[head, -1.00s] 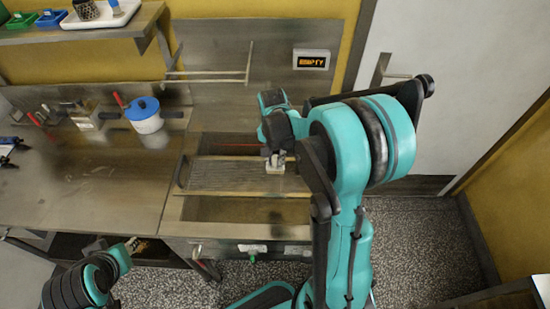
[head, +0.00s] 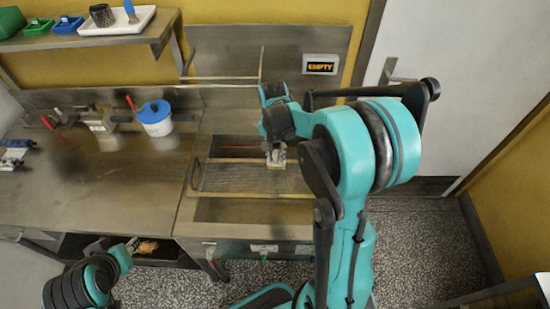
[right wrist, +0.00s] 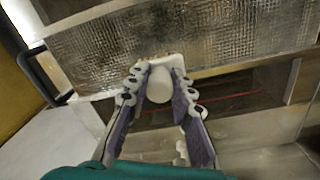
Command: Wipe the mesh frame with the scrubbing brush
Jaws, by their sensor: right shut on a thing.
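The mesh frame (head: 232,178) lies flat over the enrober's open well, with a dark handle at its left end. My right gripper (head: 276,150) is over the frame's far edge, right of its middle. It is shut on the scrubbing brush (head: 277,160). In the right wrist view, the brush's round white handle (right wrist: 160,86) sits between the fingers (right wrist: 161,100).
A blue-lidded white pot (head: 156,118) and a metal box (head: 100,118) stand on the steel counter (head: 90,185) at left. A shelf above holds a white tray (head: 110,27) and coloured bins. A display (head: 321,67) reads "EMPTY". A thin rod rack (head: 225,79) is behind the well.

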